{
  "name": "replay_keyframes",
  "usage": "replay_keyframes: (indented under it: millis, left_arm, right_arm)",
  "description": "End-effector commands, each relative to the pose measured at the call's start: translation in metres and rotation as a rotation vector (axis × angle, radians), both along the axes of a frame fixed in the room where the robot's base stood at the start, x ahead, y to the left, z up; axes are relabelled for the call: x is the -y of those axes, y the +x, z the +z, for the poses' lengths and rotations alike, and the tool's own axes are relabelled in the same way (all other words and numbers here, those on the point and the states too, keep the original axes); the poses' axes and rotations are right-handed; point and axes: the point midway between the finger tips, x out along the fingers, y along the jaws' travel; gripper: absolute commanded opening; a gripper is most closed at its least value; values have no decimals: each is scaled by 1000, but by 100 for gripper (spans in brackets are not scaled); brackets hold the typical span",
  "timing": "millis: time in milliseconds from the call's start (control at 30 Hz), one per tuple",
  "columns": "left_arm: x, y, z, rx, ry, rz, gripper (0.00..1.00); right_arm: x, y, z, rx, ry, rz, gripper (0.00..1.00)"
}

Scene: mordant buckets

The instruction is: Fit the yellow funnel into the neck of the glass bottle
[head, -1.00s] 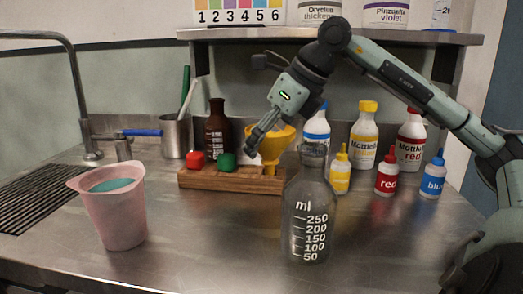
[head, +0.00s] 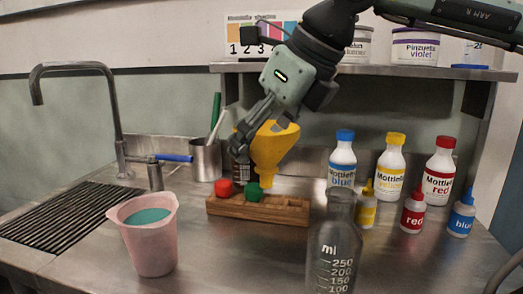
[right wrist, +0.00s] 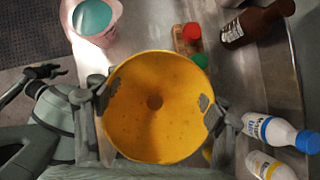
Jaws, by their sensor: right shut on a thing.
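The yellow funnel (head: 272,150) is upright, spout down, and my right gripper (head: 262,118) is shut on its rim. The spout's end shows just above the wooden rack, apart from the bottle. In the right wrist view I look down into the funnel's bowl (right wrist: 155,125), with a finger on each side of the rim. The clear glass bottle (head: 335,245) stands upright on the counter, right of and nearer than the funnel; its neck is empty and its base is cut off by the frame. My left gripper (right wrist: 30,82) shows at the left of the right wrist view, open and empty.
The wooden rack (head: 285,212) holds red (head: 224,188) and green (head: 253,192) pieces. A pink jug (head: 150,245) stands at the left front. Mottle bottles and small dropper bottles (head: 412,213) stand behind and right of the glass bottle. A brown bottle (right wrist: 258,22) is behind the rack.

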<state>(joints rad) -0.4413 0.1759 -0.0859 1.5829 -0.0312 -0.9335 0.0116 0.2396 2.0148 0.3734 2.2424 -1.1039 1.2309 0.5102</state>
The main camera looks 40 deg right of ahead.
Motion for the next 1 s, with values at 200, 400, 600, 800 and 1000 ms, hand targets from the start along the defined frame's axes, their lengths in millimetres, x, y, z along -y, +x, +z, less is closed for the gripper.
replay_keyframes:
  millis: [200,400,600,800,1000]
  left_arm:
    - [0,0,0,-1,0,0,40]
    - [0,0,1,-1,-1,1,40]
    - [0,-1,2,-1,-1,1,40]
    - [0,0,2,-1,-1,1,40]
    - [0,0,2,-1,-1,1,40]
  right_arm:
    - [0,0,0,0,0,0,46]
    - [1,0,10,0,0,-1,46]
    - [0,0,26,2,0,-1,46]
    - [1,0,42,0,-2,-1,46]
    - [0,0,50,0,-1,-1,46]
